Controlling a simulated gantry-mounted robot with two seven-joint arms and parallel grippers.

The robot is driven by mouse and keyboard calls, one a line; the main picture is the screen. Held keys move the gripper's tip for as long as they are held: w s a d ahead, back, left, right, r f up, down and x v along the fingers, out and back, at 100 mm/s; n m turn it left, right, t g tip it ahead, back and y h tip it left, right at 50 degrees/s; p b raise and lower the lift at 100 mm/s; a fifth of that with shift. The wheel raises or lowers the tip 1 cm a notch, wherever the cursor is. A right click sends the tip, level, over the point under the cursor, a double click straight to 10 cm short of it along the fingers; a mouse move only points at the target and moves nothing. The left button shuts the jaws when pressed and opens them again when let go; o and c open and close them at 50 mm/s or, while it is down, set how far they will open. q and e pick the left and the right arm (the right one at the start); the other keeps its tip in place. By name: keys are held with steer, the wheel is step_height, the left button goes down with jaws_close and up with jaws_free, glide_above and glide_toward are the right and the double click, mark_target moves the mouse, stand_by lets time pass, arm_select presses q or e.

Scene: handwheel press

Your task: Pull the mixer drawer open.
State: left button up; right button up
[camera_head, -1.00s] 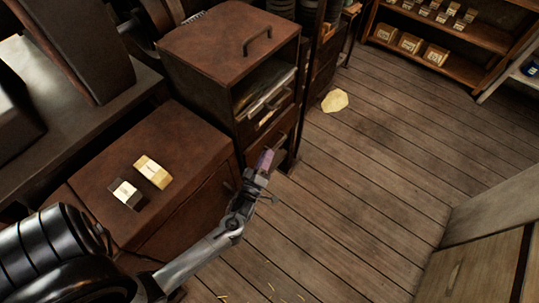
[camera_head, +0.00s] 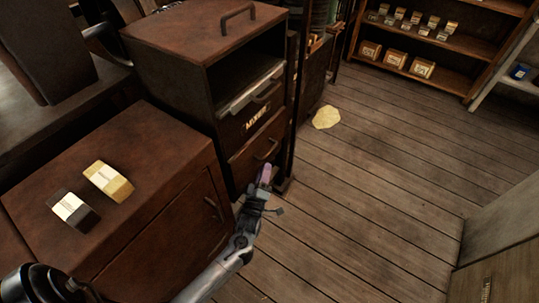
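A dark metal cabinet with a brown top stands left of centre. A label that seems to read "MIXERS" (camera_head: 257,119) is on its front. A front with a curved handle (camera_head: 266,92) is just above the label, and a lower drawer (camera_head: 255,155) with its own handle (camera_head: 267,149) is below it. I cannot tell for certain which front the label belongs to. Both look closed or nearly so. My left gripper (camera_head: 264,177), with a purplish tip, is in front of the lower drawer, below its handle. Whether its fingers are apart is unclear. My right gripper is not in view.
A low brown cabinet (camera_head: 150,150) stands at the left with two small boxes (camera_head: 108,182) (camera_head: 73,211) on top. A yellow patch (camera_head: 326,117) lies on the open plank floor (camera_head: 370,180). Shelves (camera_head: 445,50) stand at the back right. A pale wooden block (camera_head: 505,235) is at the lower right.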

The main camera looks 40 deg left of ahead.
mark_target(270, 151)
arm_select(q)
steer(key=b+x, duration=0.2)
steer(key=x, duration=0.4)
steer(key=shift+w+a, duration=0.15)
steer(key=shift+w, duration=0.15)
steer(key=shift+w+a+r, duration=0.2)
steer(key=shift+w+a, duration=0.1)
steer(key=shift+w, duration=0.3)
jaws_close()
